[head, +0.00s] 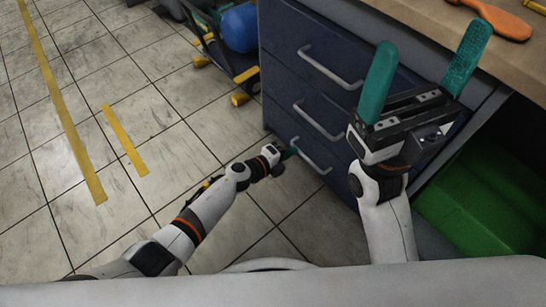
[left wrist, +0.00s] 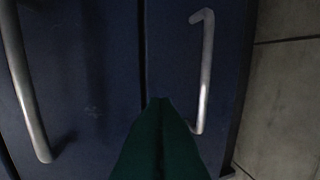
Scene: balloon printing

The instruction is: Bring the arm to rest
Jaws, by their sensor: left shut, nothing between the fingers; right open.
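My left arm reaches from the lower left in the head view, and its gripper (head: 289,154) is low beside the bottom drawer of the blue cabinet (head: 290,75). In the left wrist view, the green fingers (left wrist: 160,145) are together and empty, pointing at the cabinet front between two drawer handles. I cannot tell whether they touch it. My right gripper (head: 425,75) is raised at the right in front of the cabinet, its two green fingers wide apart with nothing between them.
The blue cabinet has three grey handles, the lowest (head: 311,157) near my left gripper. An orange balloon-shaped item (head: 497,20) lies on the wooden tabletop (head: 440,22). A green bin (head: 480,205) is at the right. A cart with a blue object (head: 240,27) stands behind.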

